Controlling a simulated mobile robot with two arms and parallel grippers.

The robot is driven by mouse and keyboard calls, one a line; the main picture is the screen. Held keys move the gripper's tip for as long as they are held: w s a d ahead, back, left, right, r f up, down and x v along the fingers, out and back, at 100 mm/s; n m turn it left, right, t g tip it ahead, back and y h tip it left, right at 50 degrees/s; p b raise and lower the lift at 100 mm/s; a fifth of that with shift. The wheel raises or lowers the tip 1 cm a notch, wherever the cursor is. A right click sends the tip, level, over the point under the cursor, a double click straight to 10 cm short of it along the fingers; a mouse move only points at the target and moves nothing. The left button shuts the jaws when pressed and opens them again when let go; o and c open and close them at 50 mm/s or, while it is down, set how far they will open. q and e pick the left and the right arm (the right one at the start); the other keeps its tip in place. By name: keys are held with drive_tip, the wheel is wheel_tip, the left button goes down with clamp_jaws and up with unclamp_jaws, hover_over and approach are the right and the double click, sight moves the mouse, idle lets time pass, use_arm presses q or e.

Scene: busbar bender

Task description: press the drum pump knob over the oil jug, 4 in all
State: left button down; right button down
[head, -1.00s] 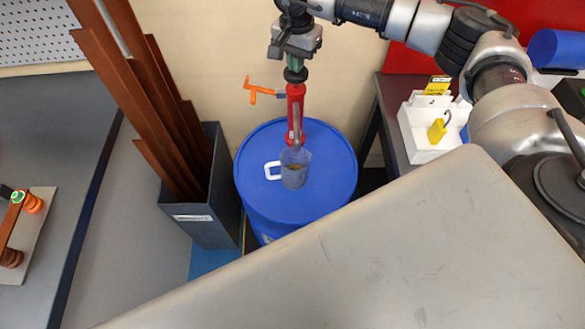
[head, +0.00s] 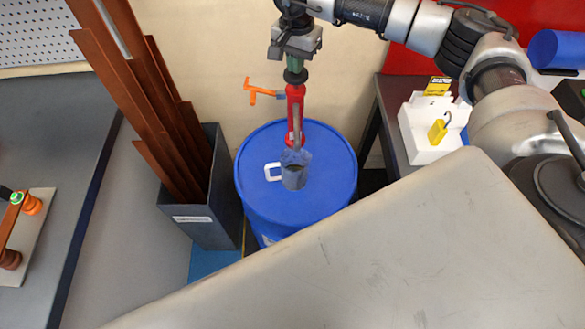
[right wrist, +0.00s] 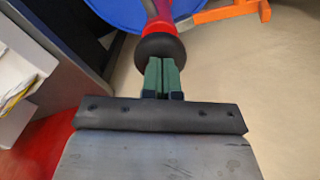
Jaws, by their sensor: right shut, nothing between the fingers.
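The red drum pump (head: 295,112) stands on the blue drum (head: 335,160), with its black knob (head: 295,76) on top. The clear oil jug (head: 295,172), with a white handle (head: 272,172), sits on the drum lid under the pump's grey spout. Something dark shows inside the jug. My right gripper (head: 294,66) points down with its green fingers shut and empty, directly above the knob. In the right wrist view the shut fingertips (right wrist: 163,66) meet the edge of the black knob (right wrist: 160,48) and appear to touch it. My left gripper is out of view.
An orange crank (head: 262,92) sticks out left of the pump. A dark bin (head: 205,232) of tall brown bars stands left of the drum. A white tray (head: 412,135) with a yellow padlock (head: 437,132) is on the bench at right. A large pale surface fills the foreground.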

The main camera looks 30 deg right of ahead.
drive_tip(key=shift+r+p, duration=1.7)
drive_tip(key=shift+r, duration=1.65)
drive_tip(key=shift+f, duration=0.15)
drive_tip(key=shift+f+b, duration=2.55)
drive_tip(key=shift+f, duration=0.65)
drive_tip(key=shift+f+b, duration=0.45)
drive_tip(key=shift+f, duration=0.2)
drive_tip(key=shift+r, duration=0.15)
drive_tip(key=shift+r+p, duration=2.3)
drive_tip(key=shift+r, duration=1.6)
drive_tip(key=shift+f, duration=0.25)
